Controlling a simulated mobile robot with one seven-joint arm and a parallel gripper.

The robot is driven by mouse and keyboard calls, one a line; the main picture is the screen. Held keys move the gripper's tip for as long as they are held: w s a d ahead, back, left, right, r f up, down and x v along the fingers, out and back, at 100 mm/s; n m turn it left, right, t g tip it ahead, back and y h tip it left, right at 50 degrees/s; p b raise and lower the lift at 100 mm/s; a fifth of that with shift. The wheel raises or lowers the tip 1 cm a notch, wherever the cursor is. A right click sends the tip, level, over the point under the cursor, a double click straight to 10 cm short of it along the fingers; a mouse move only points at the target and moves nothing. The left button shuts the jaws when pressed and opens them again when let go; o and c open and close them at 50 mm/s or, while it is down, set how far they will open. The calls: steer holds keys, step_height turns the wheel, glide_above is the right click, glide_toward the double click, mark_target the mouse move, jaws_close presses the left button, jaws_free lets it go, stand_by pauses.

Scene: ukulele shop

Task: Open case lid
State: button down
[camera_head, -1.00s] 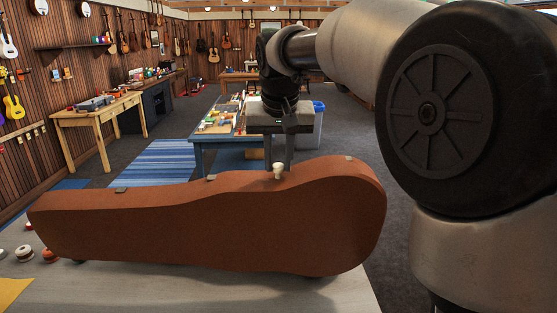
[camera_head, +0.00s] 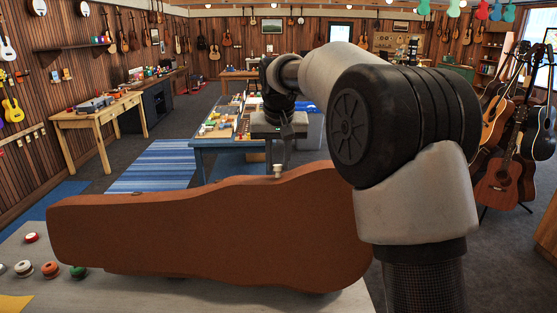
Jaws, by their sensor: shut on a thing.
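The brown instrument case (camera_head: 210,235) is on the grey table in front. Its lid stands steeply raised, with its broad outer face toward me and its narrow rim along the top. The inside is hidden behind this face. A small pale knob (camera_head: 277,171) sits at the lid's upper edge, right of its middle. My gripper (camera_head: 279,160) points down from above and behind the edge, with its fingers shut on the knob. The fingers partly hide the knob.
Small round pots (camera_head: 50,269) stand on the grey table (camera_head: 120,296), left of the case. A blue table (camera_head: 235,144) with small items is behind. Guitars on stands (camera_head: 505,180) are at right. The floor around the striped rug (camera_head: 155,165) is clear.

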steer(key=shift+r, duration=0.25)
steer(key=c, duration=1.5)
jaws_free()
steer(key=shift+c, duration=0.2)
steer(key=shift+f, duration=0.1)
steer(key=v, duration=1.7)
steer(key=shift+s, duration=0.2)
